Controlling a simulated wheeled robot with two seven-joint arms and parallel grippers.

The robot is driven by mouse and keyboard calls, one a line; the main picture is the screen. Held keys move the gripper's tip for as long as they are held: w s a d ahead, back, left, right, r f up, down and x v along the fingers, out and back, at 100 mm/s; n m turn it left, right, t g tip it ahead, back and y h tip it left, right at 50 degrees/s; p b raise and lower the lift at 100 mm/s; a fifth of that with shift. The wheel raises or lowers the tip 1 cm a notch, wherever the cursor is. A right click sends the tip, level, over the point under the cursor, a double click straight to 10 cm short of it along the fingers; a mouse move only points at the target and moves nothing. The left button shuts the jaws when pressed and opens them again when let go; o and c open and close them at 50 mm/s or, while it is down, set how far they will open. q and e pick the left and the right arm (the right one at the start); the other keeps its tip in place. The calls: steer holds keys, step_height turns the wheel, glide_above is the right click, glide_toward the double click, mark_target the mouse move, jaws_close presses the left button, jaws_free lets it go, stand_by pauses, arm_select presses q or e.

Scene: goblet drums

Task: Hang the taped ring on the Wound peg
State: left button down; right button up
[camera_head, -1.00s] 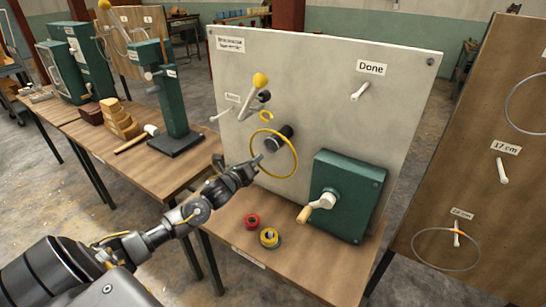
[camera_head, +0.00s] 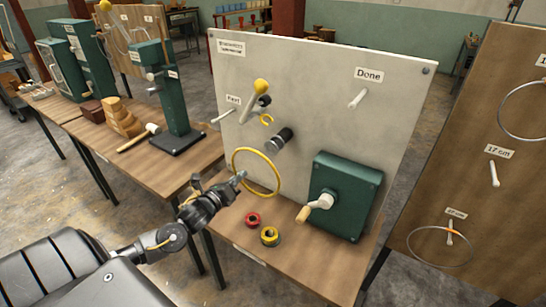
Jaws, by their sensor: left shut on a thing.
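My left gripper (camera_head: 240,178) is shut on a yellow ring (camera_head: 279,182) at the ring's left side. The ring hangs in the air in front of the pale board (camera_head: 320,85), below and left of the black roller (camera_head: 279,140), and appears clear of it. The board carries a right peg (camera_head: 357,99) labelled "Done" and a left peg (camera_head: 222,117) whose label is too small to read surely. Both pegs are bare. I can read no "Wound" label. My right gripper is out of view.
A green box with a crank (camera_head: 345,190) stands right of the ring. A yellow-knobbed lever (camera_head: 255,96) sticks out above the roller. Red (camera_head: 253,219) and yellow (camera_head: 270,236) tape rolls lie on the bench (camera_head: 310,262). A brown board (camera_head: 460,150) at right holds grey rings on pegs.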

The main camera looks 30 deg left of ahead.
arm_select(q)
steer(key=shift+s+p, duration=0.35)
steer(key=shift+s, duration=0.8)
steer(key=s+r+p, duration=0.5)
steer(key=r+p, duration=0.1)
steer(key=p, duration=0.1)
steer(key=shift+d, duration=0.1)
stand_by(0.4)
